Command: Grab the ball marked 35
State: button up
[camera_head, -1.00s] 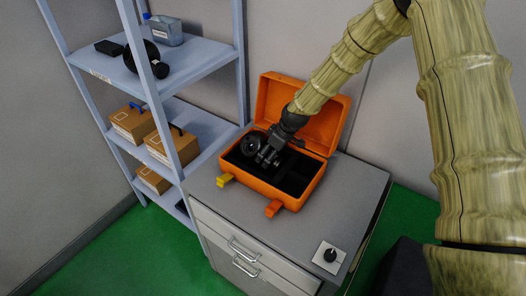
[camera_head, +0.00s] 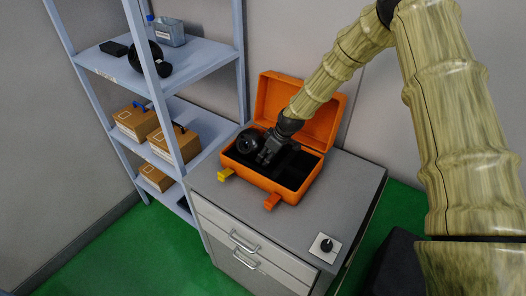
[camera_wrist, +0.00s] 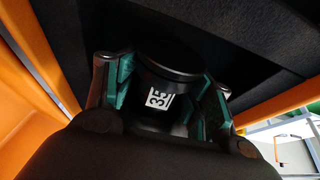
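Dark shadow and my own gripper hide the fingertips there.
The case stands on a grey cabinet (camera_head: 290,223) with its lid raised behind my arm. Two latches, yellow and orange, stick out in front. A small knob plate (camera_head: 325,247) lies at the front right. A shelf (camera_head: 193,50) with boxes stands left.

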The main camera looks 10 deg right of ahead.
jog(key=shift+a, duration=0.1)
jog(key=c, duration=0.5)
jog(key=shift+w, duration=0.1)
jog(key=shift+r, duration=0.1)
